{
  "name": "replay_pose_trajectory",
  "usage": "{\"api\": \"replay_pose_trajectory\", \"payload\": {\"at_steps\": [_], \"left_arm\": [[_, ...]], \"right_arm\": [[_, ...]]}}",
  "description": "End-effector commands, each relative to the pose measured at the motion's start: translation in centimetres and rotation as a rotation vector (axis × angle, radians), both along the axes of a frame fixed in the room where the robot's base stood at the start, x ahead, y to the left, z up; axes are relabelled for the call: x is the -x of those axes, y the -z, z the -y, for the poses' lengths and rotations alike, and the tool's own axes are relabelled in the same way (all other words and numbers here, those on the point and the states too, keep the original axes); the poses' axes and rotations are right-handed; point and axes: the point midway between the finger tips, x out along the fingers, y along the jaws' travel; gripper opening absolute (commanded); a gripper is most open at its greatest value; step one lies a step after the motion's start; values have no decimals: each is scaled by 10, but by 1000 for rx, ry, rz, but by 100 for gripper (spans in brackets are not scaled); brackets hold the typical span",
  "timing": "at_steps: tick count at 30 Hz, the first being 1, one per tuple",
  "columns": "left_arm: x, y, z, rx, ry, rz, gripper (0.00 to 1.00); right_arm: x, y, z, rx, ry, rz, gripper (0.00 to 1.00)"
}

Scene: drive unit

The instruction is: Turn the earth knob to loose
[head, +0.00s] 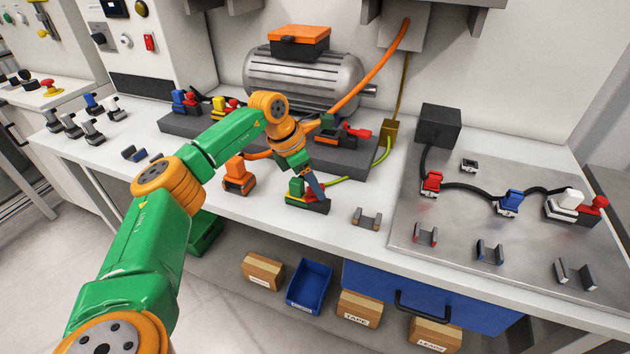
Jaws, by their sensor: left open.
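A small green and red clamp-like block on a dark base (305,203) sits near the front edge of the white bench, with a yellow-green cable running from it. It looks like the earth connection; its knob is mostly hidden by my gripper, and I cannot read its setting. My left gripper (316,186) is open, pointing down right at this block. Its grey-blue fingertip overlaps the block in the picture; I cannot tell whether it touches. My right gripper is not in view.
A ribbed grey motor (303,80) with an orange toolbox (300,41) stands behind. An orange connector (239,175) is just left of the block and an empty grey cradle (367,218) to its right. A metal plate (455,245) with red, blue and white connectors lies farther right.

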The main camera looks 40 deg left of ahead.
Motion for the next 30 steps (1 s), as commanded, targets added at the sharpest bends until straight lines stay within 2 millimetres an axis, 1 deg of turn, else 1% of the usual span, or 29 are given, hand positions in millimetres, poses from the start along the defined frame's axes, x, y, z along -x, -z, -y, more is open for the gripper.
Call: {"api": "replay_pose_trajectory", "payload": {"at_steps": [2, 3, 5, 6, 7, 8, 16, 20, 26, 30], "left_arm": [[0, 0, 0, 0, 1, 1, 50], [0, 0, 0, 0, 1, 1, 39], [0, 0, 0, 0, 1, 1, 23], [0, -1, 0, 0, 1, 1, 12], [0, -1, 0, 1, 1, 2, 4], [0, -1, 0, 1, 1, 2, 0], [0, -1, 1, 1, -5, 3, 0], [0, -1, 1, 1, -36, 2, 0], [0, -2, 2, 1, -152, 4, 0], [0, -2, 3, 0, -271, 5, 0]], "right_arm": [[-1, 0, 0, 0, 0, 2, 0], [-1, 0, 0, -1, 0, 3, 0], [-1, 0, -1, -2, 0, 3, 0], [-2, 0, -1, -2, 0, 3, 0], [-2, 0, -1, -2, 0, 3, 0], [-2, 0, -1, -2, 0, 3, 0], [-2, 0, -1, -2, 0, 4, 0], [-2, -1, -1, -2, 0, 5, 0], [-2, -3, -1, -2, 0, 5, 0], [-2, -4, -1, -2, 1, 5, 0]]}}
